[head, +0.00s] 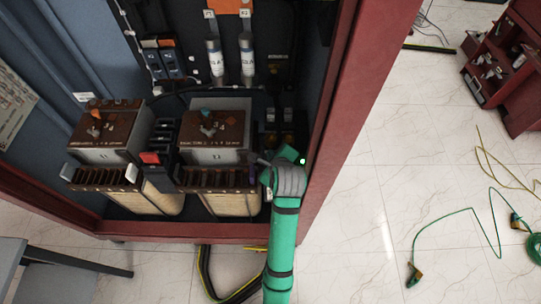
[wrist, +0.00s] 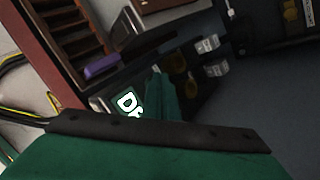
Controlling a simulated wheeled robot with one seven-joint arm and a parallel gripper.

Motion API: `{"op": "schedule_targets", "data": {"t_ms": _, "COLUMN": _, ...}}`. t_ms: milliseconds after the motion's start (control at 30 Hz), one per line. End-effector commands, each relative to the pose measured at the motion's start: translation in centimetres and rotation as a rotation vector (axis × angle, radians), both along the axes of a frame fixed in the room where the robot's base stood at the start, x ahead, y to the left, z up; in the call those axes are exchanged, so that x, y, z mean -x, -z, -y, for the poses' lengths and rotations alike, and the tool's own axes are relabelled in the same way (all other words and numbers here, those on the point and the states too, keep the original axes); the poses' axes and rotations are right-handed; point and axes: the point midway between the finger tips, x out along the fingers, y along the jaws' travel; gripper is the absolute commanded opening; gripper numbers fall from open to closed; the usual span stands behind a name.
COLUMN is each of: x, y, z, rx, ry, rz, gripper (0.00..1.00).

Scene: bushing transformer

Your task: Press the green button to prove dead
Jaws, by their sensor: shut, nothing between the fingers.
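My gripper (wrist: 156,76) is shut and empty, its narrow green fingers reaching into the cabinet in the wrist view. In the head view a small bright green light (head: 302,161) shows just right of my arm's end, at the cabinet's right inner side. I cannot tell whether this light is the button. In the head view my arm hides the fingertips, so contact cannot be told.
Two brown-topped transformers (head: 213,130) stand left of my arm in the cabinet (head: 347,100). A purple block (wrist: 102,66) sits close to my fingers. The cabinet's red right post is close beside my arm. Cables (head: 455,212) lie on the open floor at right.

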Motion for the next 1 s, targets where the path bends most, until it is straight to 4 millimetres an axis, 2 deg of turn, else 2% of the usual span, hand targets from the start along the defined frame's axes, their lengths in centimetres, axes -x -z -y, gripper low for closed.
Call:
{"op": "schedule_targets", "data": {"t_ms": 333, "x": -0.1, "y": -1.5, "z": -0.1, "rx": 0.000, "ry": -0.001, "rz": 0.002, "gripper": 0.00}}
{"op": "schedule_targets", "data": {"t_ms": 733, "x": -0.1, "y": -1.9, "z": 0.0, "rx": 0.001, "ry": 0.001, "rz": 0.002, "gripper": 0.00}}
{"op": "schedule_targets", "data": {"t_ms": 1000, "x": -0.1, "y": -4.1, "z": -0.1, "rx": 0.000, "ry": -0.002, "rz": 0.004, "gripper": 0.00}}
